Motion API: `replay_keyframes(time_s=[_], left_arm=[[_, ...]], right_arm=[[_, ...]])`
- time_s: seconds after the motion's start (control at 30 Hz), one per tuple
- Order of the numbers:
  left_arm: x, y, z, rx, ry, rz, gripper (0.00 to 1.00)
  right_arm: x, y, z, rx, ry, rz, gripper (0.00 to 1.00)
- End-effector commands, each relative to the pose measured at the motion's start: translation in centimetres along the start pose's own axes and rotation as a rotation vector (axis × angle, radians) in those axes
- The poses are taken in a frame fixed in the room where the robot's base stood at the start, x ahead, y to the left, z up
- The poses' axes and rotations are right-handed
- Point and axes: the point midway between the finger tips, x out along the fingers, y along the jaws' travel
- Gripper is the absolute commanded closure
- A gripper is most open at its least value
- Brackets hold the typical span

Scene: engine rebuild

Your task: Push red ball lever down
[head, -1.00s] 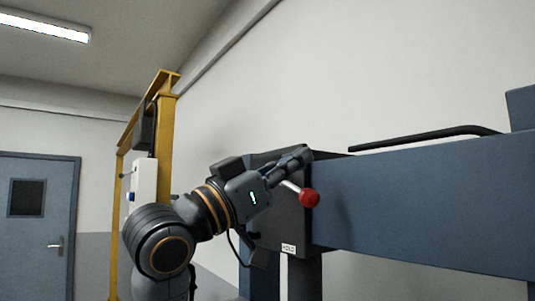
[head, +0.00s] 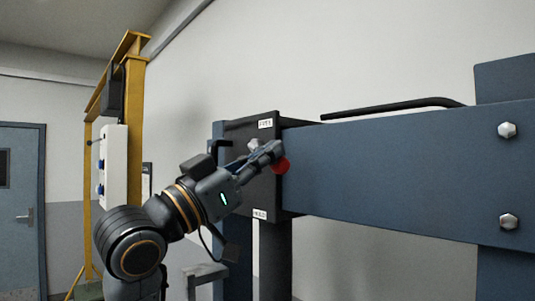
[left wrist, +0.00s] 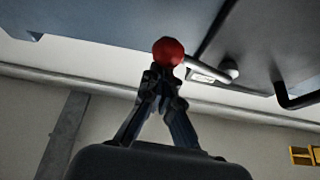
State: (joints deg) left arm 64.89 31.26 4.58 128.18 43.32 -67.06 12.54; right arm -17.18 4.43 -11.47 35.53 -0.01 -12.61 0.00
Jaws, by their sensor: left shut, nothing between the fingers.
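The red ball (head: 284,166) sits at the end of a short metal lever on a dark box (head: 236,132) fixed to a blue beam. In the head view my left gripper (head: 272,151) is shut and empty, its fingertips overlapping the ball's upper left and hiding part of the lever. In the left wrist view the ball (left wrist: 168,51) shows just beyond the shut fingertips (left wrist: 160,76), with the lever rod (left wrist: 203,65) running right to its pivot. I cannot tell whether the fingertips touch the ball. My right gripper is not in view.
A FREE label (head: 265,124) is high on the box and a HOLD label (head: 260,214) low. The blue beam (head: 400,165) runs right, with a black bar (head: 390,107) above it. A yellow frame (head: 134,130) stands at the left.

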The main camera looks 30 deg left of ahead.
Motion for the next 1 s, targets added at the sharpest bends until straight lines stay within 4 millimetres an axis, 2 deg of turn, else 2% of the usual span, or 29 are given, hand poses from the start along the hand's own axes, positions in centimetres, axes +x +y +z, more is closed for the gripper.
replay_keyframes(time_s=[0.57, 1.0], left_arm=[[-0.9, -0.3, 1.7, 0.140, -0.005, 0.071, 1.00], [-2.4, -1.5, 4.5, 0.482, -0.005, 0.254, 1.00]], right_arm=[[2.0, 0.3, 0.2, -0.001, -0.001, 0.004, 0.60], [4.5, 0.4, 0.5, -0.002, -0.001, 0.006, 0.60]])
